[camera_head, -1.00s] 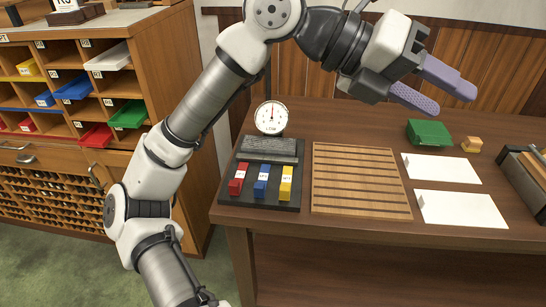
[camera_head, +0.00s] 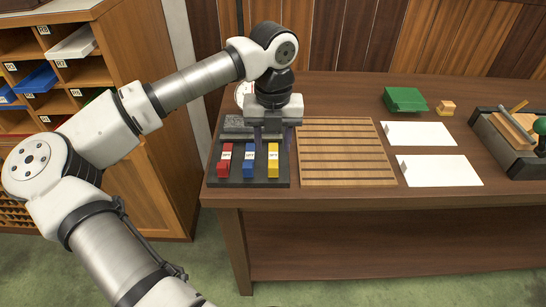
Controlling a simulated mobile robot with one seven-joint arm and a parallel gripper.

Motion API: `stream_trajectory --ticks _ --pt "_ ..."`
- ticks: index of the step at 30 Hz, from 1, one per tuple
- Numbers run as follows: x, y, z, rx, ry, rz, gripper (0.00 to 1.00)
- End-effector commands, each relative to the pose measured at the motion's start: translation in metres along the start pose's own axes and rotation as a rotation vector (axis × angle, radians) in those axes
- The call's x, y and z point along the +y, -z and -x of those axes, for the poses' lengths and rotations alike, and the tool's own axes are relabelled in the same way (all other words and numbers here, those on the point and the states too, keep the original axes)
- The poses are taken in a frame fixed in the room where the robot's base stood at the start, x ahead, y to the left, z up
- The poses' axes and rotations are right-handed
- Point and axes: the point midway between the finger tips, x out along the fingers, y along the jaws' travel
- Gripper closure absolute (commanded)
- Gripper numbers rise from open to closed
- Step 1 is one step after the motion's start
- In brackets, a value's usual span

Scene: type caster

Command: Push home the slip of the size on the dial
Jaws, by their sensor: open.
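On the tray stand a red block (camera_head: 224,162), a blue block (camera_head: 249,163) and a yellow block (camera_head: 273,161), each with a small label too small to read. My gripper is behind the blue and yellow blocks; contact cannot be told. The dial (camera_head: 241,93) is mostly hidden behind my arm, so its reading does not show. In the cabinet at left, a white slip (camera_head: 73,43) and a blue slip (camera_head: 37,79) stick out.
A slatted wooden board (camera_head: 347,152) lies right of the tray. Two white sheets (camera_head: 440,171), a green box (camera_head: 405,99), a small wooden block (camera_head: 446,108) and a wooden device (camera_head: 512,135) are farther right. My arm hides part of the cabinet (camera_head: 150,130).

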Motion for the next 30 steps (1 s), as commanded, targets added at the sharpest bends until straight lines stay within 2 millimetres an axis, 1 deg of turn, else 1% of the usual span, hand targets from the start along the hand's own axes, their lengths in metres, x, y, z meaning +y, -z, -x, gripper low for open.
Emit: stream_trajectory --ticks 3,6,9,15,22,23,30 --pt "-0.001 0.001 -0.023 0.004 0.004 -0.001 0.56" --pt "-0.001 0.001 -0.04 0.002 0.004 -0.001 0.56" --pt "-0.001 0.0 -0.052 0.002 0.003 0.0 0.56" --pt "-0.001 0.0 -0.062 -0.001 0.002 -0.002 0.56" --pt "-0.001 0.0 -0.063 -0.001 0.002 -0.002 0.56" --pt "-0.001 0.0 -0.063 -0.001 0.002 -0.002 0.59" --pt "-0.001 0.0 -0.063 -0.001 0.002 -0.002 0.9"
